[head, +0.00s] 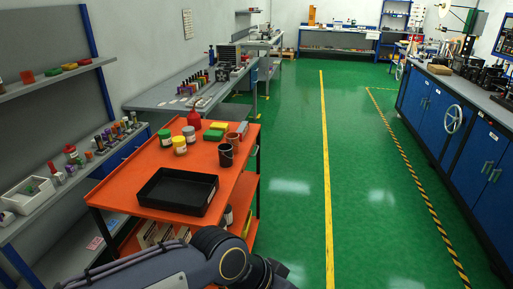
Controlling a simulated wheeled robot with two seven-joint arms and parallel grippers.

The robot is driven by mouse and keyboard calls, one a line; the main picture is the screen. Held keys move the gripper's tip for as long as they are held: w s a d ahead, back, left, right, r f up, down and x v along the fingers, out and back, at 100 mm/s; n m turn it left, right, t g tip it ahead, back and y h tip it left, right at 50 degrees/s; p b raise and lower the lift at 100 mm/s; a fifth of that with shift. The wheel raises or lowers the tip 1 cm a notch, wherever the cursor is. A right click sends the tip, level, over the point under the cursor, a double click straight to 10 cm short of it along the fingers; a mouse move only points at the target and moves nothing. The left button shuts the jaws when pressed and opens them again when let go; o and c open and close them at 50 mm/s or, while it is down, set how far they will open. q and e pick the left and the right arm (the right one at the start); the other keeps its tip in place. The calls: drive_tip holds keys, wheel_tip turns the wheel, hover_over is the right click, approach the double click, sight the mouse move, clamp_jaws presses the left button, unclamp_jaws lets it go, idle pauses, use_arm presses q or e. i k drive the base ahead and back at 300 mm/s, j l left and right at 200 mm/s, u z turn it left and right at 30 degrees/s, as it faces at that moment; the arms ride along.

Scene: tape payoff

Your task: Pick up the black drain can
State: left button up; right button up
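A black can (226,154), open at the top, stands upright on the orange cart's top (190,147), near its right edge. It looks like the drain can. My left arm comes in along the bottom of the head view, in front of the cart, and its dark end part runs out of the bottom edge. No fingertips of my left gripper show. My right arm and gripper are not in the picture. Nothing is seen touching the can.
A black tray (177,191) lies on the cart's front part. A reddish-brown cup (233,138), yellow-labelled jars (179,145), green blocks (213,135) and a red bottle (190,136) stand near the can. Green floor (290,180) right of the cart is clear.

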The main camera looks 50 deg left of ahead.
sight(226, 155)
drive_tip(key=i+u, duration=0.35)
drive_tip(key=i, duration=0.2)
drive_tip(key=i+l+u, duration=0.2)
drive_tip(key=i+u, duration=0.2)
drive_tip(key=i+j+u, duration=0.1)
drive_tip(key=u, duration=0.3)
drive_tip(key=i+u, duration=0.25)
drive_tip(key=u, duration=0.15)
drive_tip(key=i+u, duration=0.15)
drive_tip(key=u, duration=0.3)
drive_tip(key=i+l+u, duration=0.15)
drive_tip(key=u, duration=0.25)
drive_tip(key=i+l+u, duration=0.15)
drive_tip(key=u, duration=0.25)
drive_tip(key=i+l+u, duration=0.1)
drive_tip(key=i+u, duration=0.15)
drive_tip(key=u, duration=0.15)
drive_tip(key=i+l+u, duration=0.15)
drive_tip(key=u, duration=0.2)
drive_tip(key=i, duration=0.1)
